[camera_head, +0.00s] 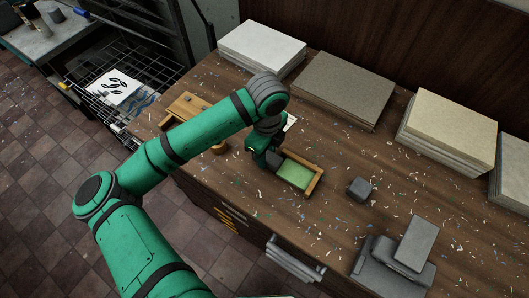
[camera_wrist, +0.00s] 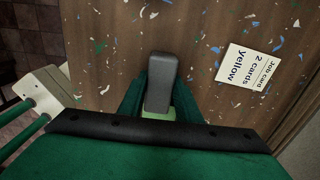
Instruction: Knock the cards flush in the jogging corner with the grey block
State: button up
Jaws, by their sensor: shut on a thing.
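My gripper (camera_head: 265,156) is shut on a grey block (camera_wrist: 162,80), which stands between the fingers in the wrist view. In the head view the block (camera_head: 274,158) is at the left end of the jogging corner (camera_head: 314,183), a low wooden-edged frame on the bench. A light green surface (camera_head: 297,175) lies inside the corner. I cannot tell how many cards are there or whether their edges are flush. A bit of pale green (camera_wrist: 180,115) shows beside the block in the wrist view. My gripper hides the corner's left end, and contact is unclear.
A job card reading "2 cards yellow" (camera_wrist: 247,67) lies near the gripper. A grey cube (camera_head: 360,188) and a grey device (camera_head: 400,258) stand to the right. Paper stacks (camera_head: 345,88) line the back. A wooden fixture (camera_head: 188,107) is at left. Paper scraps litter the bench.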

jog(key=shift+w+a, duration=0.1)
jog(key=shift+w+a, duration=0.25)
jog(key=shift+a, duration=0.1)
jog(key=shift+r, duration=0.1)
dwell(0.4)
jog(key=shift+r, duration=3.45)
